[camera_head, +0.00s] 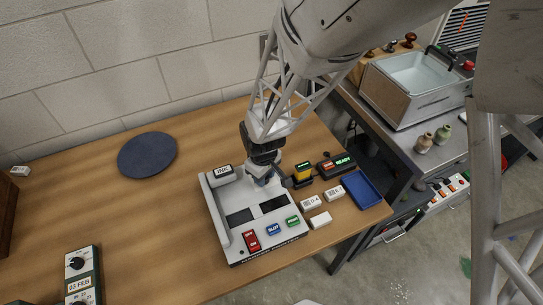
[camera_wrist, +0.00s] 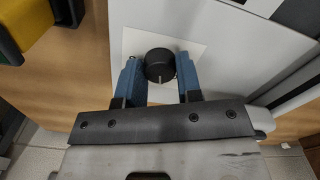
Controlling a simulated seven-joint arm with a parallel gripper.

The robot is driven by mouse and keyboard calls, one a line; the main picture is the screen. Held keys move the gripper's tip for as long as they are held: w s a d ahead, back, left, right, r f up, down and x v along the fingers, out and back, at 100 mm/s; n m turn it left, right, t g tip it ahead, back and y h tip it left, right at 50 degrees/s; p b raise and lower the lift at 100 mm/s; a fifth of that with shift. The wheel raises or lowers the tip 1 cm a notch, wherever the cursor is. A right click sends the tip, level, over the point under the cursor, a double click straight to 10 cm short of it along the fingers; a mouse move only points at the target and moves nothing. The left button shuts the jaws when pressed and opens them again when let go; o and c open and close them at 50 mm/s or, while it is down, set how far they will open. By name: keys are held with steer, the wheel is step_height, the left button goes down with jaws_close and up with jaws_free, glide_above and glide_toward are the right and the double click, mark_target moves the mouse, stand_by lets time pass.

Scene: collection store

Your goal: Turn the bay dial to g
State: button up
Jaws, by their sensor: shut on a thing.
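The bay dial shows in the wrist view as a round black knob (camera_wrist: 159,66) with a pale pointer line, on a white square plate. The line points toward the bottom of that picture. Any letters around the knob are hidden or too small to read. My gripper (camera_wrist: 160,75) has one blue finger on each side of the knob and is shut on it. In the head view my gripper (camera_head: 264,180) is at the back part of the white console (camera_head: 238,247), and the knob is hidden behind it.
A small black device with a yellow top (camera_head: 303,171) and a black box reading READY (camera_head: 337,165) stand right of the console. White labelled blocks (camera_head: 311,203) and a blue tray (camera_head: 361,189) lie nearby. A dark round mat (camera_head: 147,155) lies left, with clear wood around it.

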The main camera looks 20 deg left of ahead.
steer(key=m, duration=0.4)
steer(key=shift+m, duration=0.3)
steer(key=m, duration=0.4)
steer(key=shift+m, duration=0.3)
steer(key=m, duration=0.4)
steer(key=shift+m, duration=0.3)
steer(key=m, duration=0.5)
steer(key=o, duration=0.9)
steer(key=shift+r, duration=3.9)
